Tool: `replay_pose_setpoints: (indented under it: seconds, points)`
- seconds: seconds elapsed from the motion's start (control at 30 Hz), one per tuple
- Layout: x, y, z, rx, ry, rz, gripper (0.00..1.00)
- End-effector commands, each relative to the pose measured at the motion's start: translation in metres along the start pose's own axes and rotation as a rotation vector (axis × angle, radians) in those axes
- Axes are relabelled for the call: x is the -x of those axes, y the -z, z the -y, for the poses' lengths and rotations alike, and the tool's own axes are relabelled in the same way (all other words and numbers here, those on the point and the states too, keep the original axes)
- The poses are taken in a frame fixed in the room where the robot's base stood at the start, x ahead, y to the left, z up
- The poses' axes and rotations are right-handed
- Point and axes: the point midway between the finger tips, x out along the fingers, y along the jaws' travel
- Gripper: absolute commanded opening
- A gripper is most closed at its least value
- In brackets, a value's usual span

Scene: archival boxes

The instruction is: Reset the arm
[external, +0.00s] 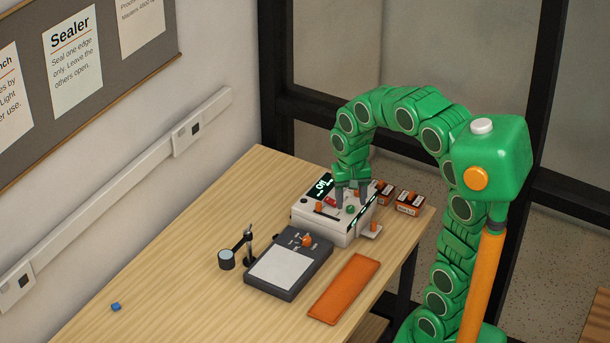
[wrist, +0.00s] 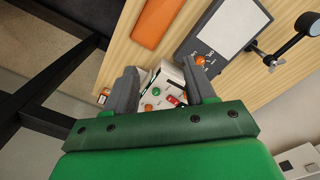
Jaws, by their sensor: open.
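My gripper (external: 352,186) is at the end of my green arm, which arches over the far right part of the table. The gripper points down over the white control box (external: 330,228), which has a lit display and several coloured knobs. In the wrist view my gripper (wrist: 164,82) shows two grey fingers spread apart with nothing held between them. The white box (wrist: 165,88) lies beyond and between the fingers. I cannot tell whether the fingertips touch the box.
The table's left part is mostly clear.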

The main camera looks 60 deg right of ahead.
Motion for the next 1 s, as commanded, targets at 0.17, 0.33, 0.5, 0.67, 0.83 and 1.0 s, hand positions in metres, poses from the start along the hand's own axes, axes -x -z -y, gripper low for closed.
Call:
replay_pose_setpoints:
  seconds: [0.17,0.33,0.5,0.67,0.83,1.0]
  points:
    - [0.007,-0.049,0.002,0.173,-0.001,-0.002,0.55]
    - [0.008,-0.093,-0.003,0.338,-0.003,0.0,0.55]
    - [0.003,-0.145,-0.018,0.525,-0.017,0.044,0.55]
    - [-0.004,-0.188,-0.035,0.686,-0.029,0.089,0.55]
    - [-0.01,-0.215,-0.05,0.798,-0.037,0.123,0.55]
    - [-0.012,-0.223,-0.054,0.834,-0.038,0.132,0.55]
